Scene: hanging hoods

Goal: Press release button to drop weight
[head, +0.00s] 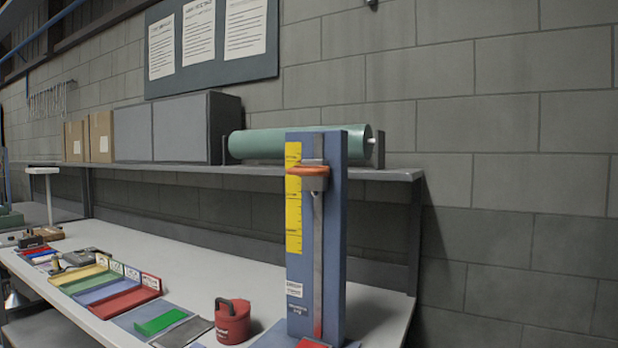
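A tall blue drop stand (331,250) stands upright at the front right end of the white bench. It carries a yellow scale (293,205) and a vertical metal rail (319,260). An orange and grey block (309,176) sits high on the rail, near the top of the scale. A red piece (312,343) shows at the foot of the stand, cut off by the lower picture edge. A red weight-like body with a dark handle (232,324) stands on the bench left of the stand. I cannot tell which part is the release button. My gripper is out of view.
The white bench (200,250) has clear room behind the stand's left side. A shelf (385,173) with a green roll (280,143) and boxes (180,128) runs behind.

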